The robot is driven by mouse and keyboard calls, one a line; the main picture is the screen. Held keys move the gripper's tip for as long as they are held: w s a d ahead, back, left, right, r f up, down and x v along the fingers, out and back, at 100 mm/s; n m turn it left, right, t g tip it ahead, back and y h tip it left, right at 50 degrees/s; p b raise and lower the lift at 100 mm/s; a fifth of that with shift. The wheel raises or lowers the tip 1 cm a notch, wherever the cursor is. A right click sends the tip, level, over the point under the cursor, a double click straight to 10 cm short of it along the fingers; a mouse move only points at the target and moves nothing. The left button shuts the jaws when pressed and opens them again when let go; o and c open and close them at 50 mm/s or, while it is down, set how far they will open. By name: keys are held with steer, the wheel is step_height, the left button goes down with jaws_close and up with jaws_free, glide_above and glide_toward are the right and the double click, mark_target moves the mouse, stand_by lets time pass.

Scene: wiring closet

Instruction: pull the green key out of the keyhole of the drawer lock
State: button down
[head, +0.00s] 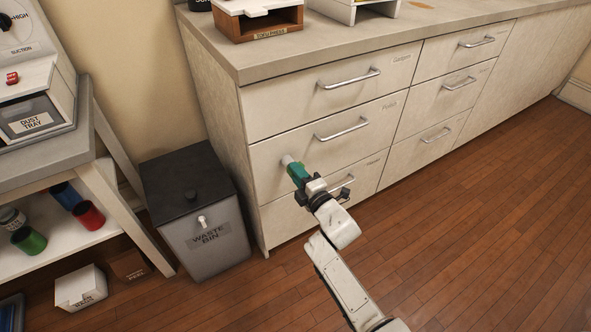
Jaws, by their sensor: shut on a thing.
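The green key (297,172) is at the left end of the middle drawer (267,158) in the left column of the counter. A pale round drawer lock (287,160) stands out from that drawer front, right behind the key. The key's green part appears to meet the lock; the keyhole and any shaft in it are hidden. My gripper (304,185) reaches up from the lower right and is shut on the green key. The middle drawer looks closed.
A grey waste bin (212,258) with a dark lid stands left of the counter. Drawer handles (341,128) stick out right of the lock, one close behind my gripper. A shelf with cups (88,215) is at far left. The wooden floor at right is clear.

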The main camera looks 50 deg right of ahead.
steer(key=shift+s+a+p, duration=0.2)
steer(key=shift+s+p, duration=0.1)
steer(key=shift+s, duration=0.4)
steer(key=shift+p+v, duration=0.5)
steer(key=shift+v, duration=1.6)
steer(key=s+a+r+p, duration=0.1)
steer(key=s+r+p, duration=0.2)
steer(key=s, duration=0.2)
steer(key=shift+s+a+p, duration=0.3)
steer(key=shift+s, duration=0.1)
